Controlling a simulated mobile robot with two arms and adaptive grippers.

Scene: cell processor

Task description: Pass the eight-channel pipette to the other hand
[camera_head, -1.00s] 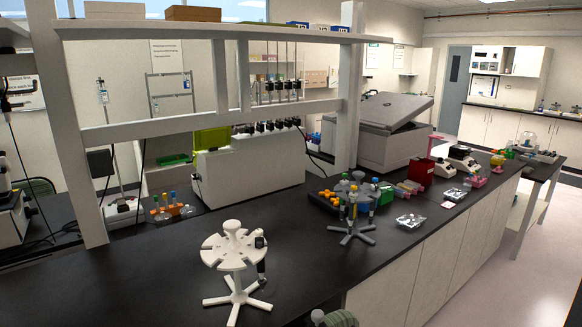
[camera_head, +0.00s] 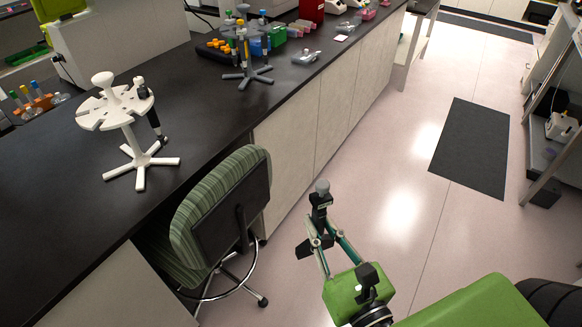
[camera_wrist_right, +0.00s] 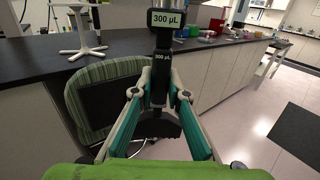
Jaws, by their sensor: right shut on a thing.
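The eight-channel pipette (camera_head: 320,205) is held upright in my right gripper (camera_head: 321,238), over the floor to the right of the chair. It is dark with a grey top, and its wide black lower part sticks out to the left. In the right wrist view the pipette (camera_wrist_right: 163,40) stands between the two fingers of my right gripper (camera_wrist_right: 160,96), with "300 µL" labels on it. Its wide black head shows below, between the green finger pads. The right gripper is shut on its body. My left gripper is in neither current view.
A green-striped chair (camera_head: 215,205) stands at the edge of the black bench (camera_head: 60,225). On the bench are a white round pipette stand (camera_head: 125,120) holding a dark pipette (camera_head: 155,122), and a grey stand (camera_head: 247,75). The floor (camera_head: 390,180) right of the chair is clear.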

